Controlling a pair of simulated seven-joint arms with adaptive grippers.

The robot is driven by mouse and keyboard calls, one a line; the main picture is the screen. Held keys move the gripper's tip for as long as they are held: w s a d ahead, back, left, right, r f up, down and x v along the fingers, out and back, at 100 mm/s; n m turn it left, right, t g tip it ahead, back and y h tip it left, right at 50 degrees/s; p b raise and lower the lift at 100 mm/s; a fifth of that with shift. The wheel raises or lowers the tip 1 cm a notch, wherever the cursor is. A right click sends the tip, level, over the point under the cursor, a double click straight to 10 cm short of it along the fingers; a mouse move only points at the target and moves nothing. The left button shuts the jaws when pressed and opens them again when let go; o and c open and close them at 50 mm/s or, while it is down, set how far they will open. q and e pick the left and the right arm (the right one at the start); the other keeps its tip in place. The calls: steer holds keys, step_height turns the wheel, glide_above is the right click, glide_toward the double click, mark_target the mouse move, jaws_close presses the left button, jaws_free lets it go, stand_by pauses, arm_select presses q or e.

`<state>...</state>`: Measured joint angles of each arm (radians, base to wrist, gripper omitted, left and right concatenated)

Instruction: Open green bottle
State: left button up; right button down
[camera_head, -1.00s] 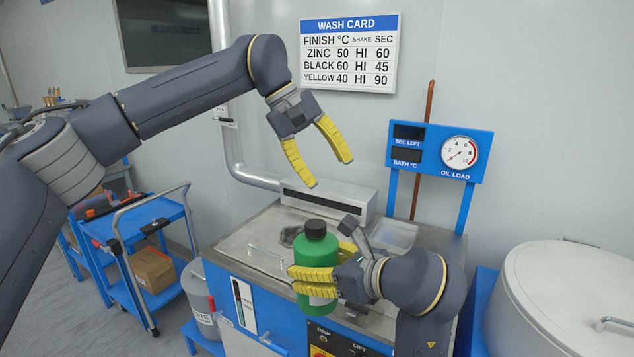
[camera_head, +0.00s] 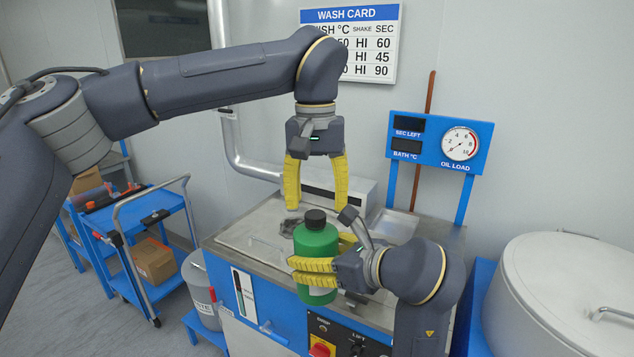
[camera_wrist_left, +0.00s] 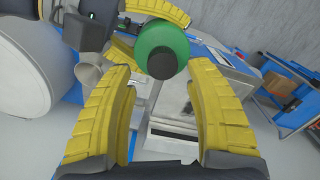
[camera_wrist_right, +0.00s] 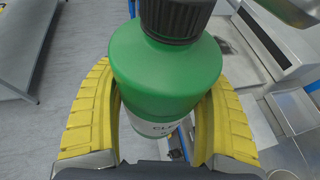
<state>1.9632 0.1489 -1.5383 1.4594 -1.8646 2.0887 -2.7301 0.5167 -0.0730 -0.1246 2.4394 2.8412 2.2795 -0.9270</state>
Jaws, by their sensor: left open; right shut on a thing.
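The green bottle (camera_head: 316,243) is upright with its black cap (camera_head: 315,219) on, in front of the washer's metal top. My right gripper (camera_head: 318,272) is shut around the bottle's body and holds it from the right. In the right wrist view the bottle (camera_wrist_right: 165,75) sits between both yellow fingers, with part of a white label showing. My left gripper (camera_head: 316,206) is open and points down just above the cap, with no contact seen. In the left wrist view the cap (camera_wrist_left: 162,65) lies beyond and between the open fingertips.
The washer's metal top (camera_head: 250,235) lies behind the bottle, with a control panel (camera_head: 340,340) below. A gauge board (camera_head: 440,143) stands behind at right. A large white drum (camera_head: 570,290) is at far right. A blue cart (camera_head: 135,225) with a box (camera_head: 154,260) stands left.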

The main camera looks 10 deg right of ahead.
mark_target(317, 213)
arm_select(q)
steer(key=shift+f, duration=1.5)
steer(key=shift+c, duration=0.2)
jaws_close()
